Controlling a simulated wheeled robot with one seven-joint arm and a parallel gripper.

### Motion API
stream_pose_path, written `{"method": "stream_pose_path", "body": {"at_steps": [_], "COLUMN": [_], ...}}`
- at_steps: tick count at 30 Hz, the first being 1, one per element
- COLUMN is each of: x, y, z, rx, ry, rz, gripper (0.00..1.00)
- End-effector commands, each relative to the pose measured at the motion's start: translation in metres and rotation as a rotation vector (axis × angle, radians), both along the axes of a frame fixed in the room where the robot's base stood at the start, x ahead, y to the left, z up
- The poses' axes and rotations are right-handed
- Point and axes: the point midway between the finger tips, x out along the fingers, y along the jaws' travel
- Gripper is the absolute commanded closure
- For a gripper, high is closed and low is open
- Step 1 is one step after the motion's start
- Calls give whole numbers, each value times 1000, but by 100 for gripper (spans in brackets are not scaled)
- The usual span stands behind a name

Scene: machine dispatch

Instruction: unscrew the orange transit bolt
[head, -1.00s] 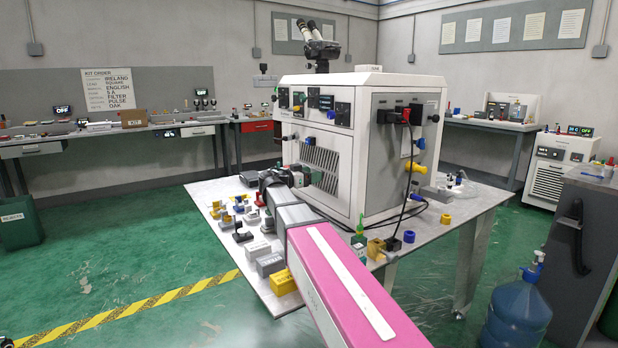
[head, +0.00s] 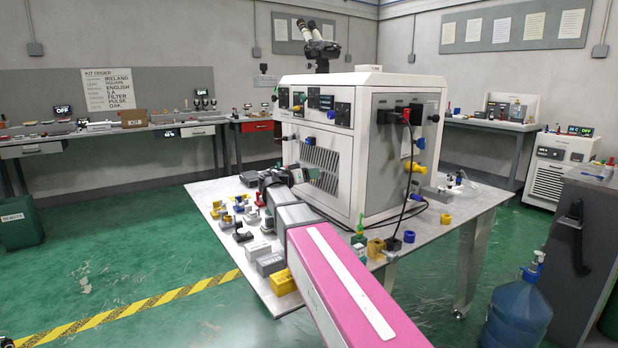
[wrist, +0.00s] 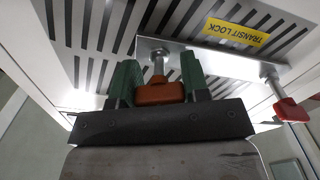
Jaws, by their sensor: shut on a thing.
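The orange transit bolt (wrist: 158,93) has a wide orange head on a silver shank, which runs up to a metal bracket (wrist: 220,65) on the machine's slotted panel. My gripper (wrist: 159,80) has its green fingers on either side of the orange head and is shut on it. A yellow TRANSIT LOCK label (wrist: 237,32) is beside the bracket. In the head view, my gripper (head: 303,174) is at the lower left side of the white machine (head: 402,160); the bolt cannot be made out there.
A second bolt with a red head (wrist: 291,109) hangs from the bracket's right end. Small parts and labelled blocks (head: 270,264) crowd the table's left side, below my arm. A black cable (head: 411,200) hangs down the machine's right side.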

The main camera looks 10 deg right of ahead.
Motion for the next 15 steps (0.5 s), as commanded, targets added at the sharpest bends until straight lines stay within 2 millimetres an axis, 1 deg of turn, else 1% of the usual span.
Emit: {"method": "stream_pose_path", "body": {"at_steps": [3, 12, 15], "x": [0, 0, 0], "y": [0, 0, 0], "z": [0, 0, 0], "rx": [-17, -22, -45], "ry": [42, 53, 108], "rz": [0, 0, 0], "gripper": [77, 77, 77]}}
